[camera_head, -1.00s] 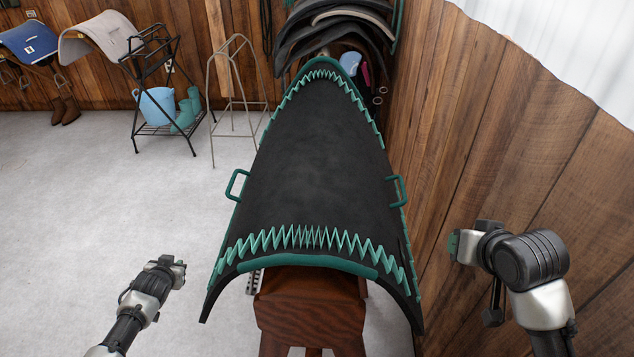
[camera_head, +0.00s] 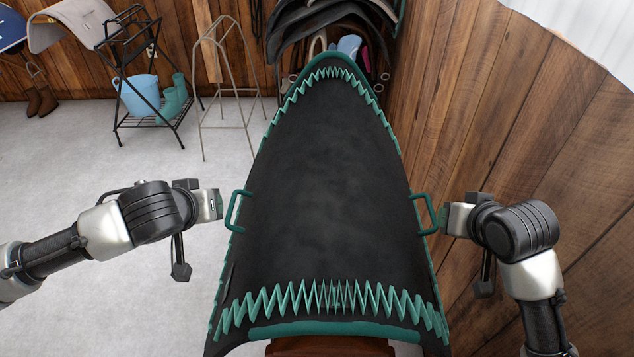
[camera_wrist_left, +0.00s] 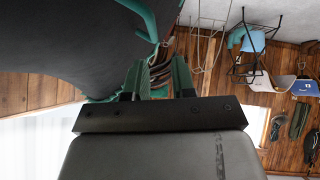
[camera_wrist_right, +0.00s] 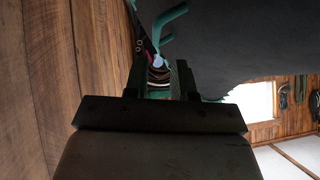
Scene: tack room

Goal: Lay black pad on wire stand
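The black pad (camera_head: 325,180) with green zigzag trim lies draped over a brown wooden stand (camera_head: 330,347) in front of me. It has a green handle on its left side (camera_head: 238,211) and another on its right side (camera_head: 424,214). My left gripper (camera_head: 217,204) is open and empty, just left of the left handle. My right gripper (camera_head: 446,219) is open, close against the outside of the right handle; contact is unclear. In both wrist views the fingers are apart with no handle between them. The bare wire stand (camera_head: 226,128) stands beyond the pad to the left.
A black rack (camera_head: 150,75) with a blue bucket (camera_head: 139,95) and teal boots (camera_head: 171,104) stands left of the wire stand. Dark saddles (camera_head: 325,25) hang behind the pad. A wood wall (camera_head: 530,110) is close on the right.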

